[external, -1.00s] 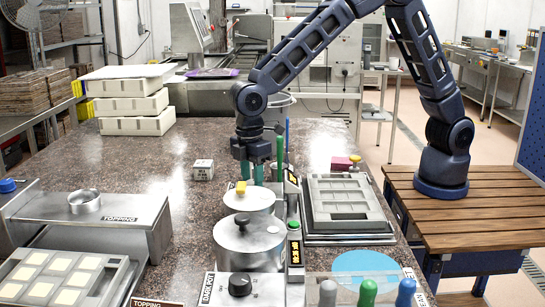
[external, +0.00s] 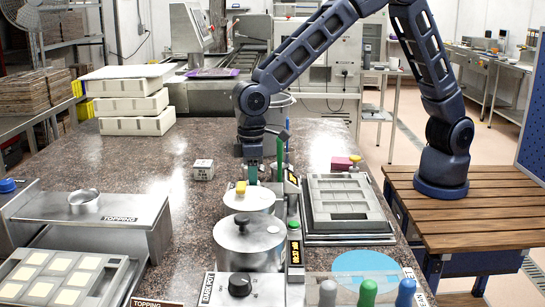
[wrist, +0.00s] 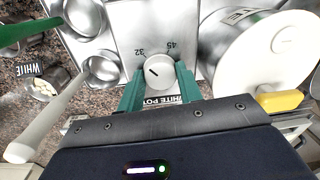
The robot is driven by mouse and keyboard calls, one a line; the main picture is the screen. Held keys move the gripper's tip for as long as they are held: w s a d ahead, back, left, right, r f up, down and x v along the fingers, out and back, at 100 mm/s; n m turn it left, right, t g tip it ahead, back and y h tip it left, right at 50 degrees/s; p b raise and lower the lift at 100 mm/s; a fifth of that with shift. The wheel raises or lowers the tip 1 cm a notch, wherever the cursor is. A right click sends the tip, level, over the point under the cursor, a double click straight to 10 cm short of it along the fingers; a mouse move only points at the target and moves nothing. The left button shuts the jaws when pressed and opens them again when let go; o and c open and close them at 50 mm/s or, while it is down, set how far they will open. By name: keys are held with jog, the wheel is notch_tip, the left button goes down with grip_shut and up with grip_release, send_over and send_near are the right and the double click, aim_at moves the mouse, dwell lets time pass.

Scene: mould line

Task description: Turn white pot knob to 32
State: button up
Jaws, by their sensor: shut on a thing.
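The white pot knob (wrist: 160,73) is a round pale dial on a metal panel in the wrist view, with the numbers 32 at its upper left and 45 at its upper right. Its short dark mark lies toward the upper left, roughly on the 32 side; the exact reading cannot be told. My gripper (wrist: 160,76) has its green fingers closed on both sides of the knob. In the external view my gripper (external: 258,172) points down behind the white pot (external: 250,200), hiding the knob. The pot's lid has a yellow handle, seen in the wrist view (wrist: 280,101).
A steel dark pot (external: 248,245) stands in front of the white pot. A mould tray (external: 348,232) lies to the right. Metal cups (wrist: 103,68) and a green handle (wrist: 28,31) are close left of my gripper in the wrist view. The counter's left middle is clear.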

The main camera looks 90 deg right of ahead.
jog(key=shift+w+r, duration=0.1)
dwell(0.3)
jog(key=o, duration=1)
jog(key=shift+r, duration=0.1)
notch_tip(320, 180, up, 10)
jog(key=shift+d+r, duration=0.25)
